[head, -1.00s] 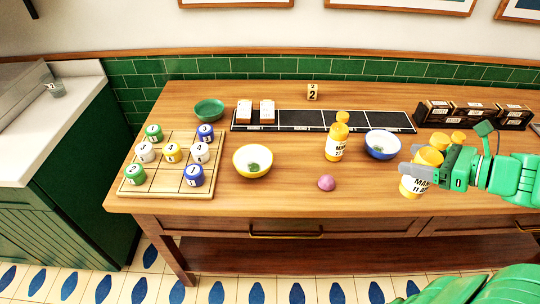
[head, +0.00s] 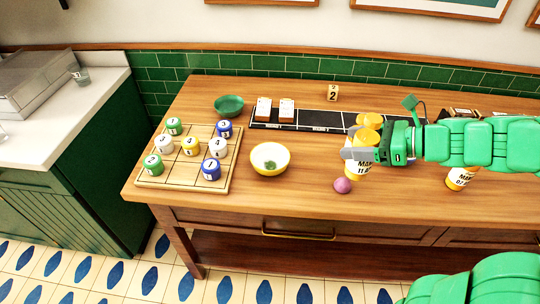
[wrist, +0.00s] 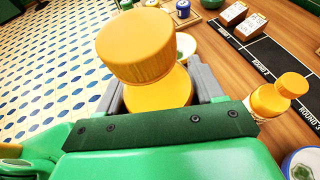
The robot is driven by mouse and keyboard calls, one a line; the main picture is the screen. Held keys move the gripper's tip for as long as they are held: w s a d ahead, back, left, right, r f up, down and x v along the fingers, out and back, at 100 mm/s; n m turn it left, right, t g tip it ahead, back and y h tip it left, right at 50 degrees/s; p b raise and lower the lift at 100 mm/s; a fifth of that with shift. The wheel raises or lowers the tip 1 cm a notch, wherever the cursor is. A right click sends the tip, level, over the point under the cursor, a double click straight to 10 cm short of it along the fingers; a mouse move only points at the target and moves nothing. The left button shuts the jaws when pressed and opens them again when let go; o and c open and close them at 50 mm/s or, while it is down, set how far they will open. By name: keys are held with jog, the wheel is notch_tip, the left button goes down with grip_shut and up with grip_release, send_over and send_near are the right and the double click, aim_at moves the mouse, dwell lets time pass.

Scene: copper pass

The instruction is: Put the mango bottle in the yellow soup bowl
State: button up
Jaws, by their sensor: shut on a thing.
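My gripper (head: 360,152) is shut on a mango bottle (head: 358,171), a white-labelled bottle with a yellow-orange cap, held upright. The wrist view shows its large cap (wrist: 137,45) close up. The yellow soup bowl (head: 286,163), white inside with a green patch, stands on the table left of my gripper; in the wrist view it shows partly behind the held bottle (wrist: 187,43). A second, similar bottle stands behind the held one, with mostly its cap (head: 370,119) showing; it is clear in the wrist view (wrist: 272,99). A third bottle (head: 461,178) stands under my arm.
A purple ball-like item (head: 342,186) lies just in front of the held bottle. A board (head: 150,180) with several numbered jars is at left, a green bowl (head: 229,106) behind. A blue bowl (wrist: 301,164) is hidden by my arm in the head view. Table between gripper and yellow bowl is clear.

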jog(key=s+a+n+g+y, duration=0.15)
jog(key=a+n+g, duration=0.3)
jog(key=a, duration=1.25)
jog(key=shift+m+h, duration=0.25)
jog(key=shift+m, duration=0.1)
jog(key=shift+w+a+f, duration=0.9)
jog(key=shift+w+f, duration=1.2)
jog(key=shift+w+a+f, duration=0.85)
jog(key=shift+w+f, duration=1.2)
jog(key=shift+w, duration=0.05)
jog(key=shift+w+a+f, duration=0.9)
jog(key=shift+w+f, duration=1.2)
jog(key=shift+f, duration=0.1)
jog(key=o, duration=1.4)
jog(key=shift+c, duration=0.2)
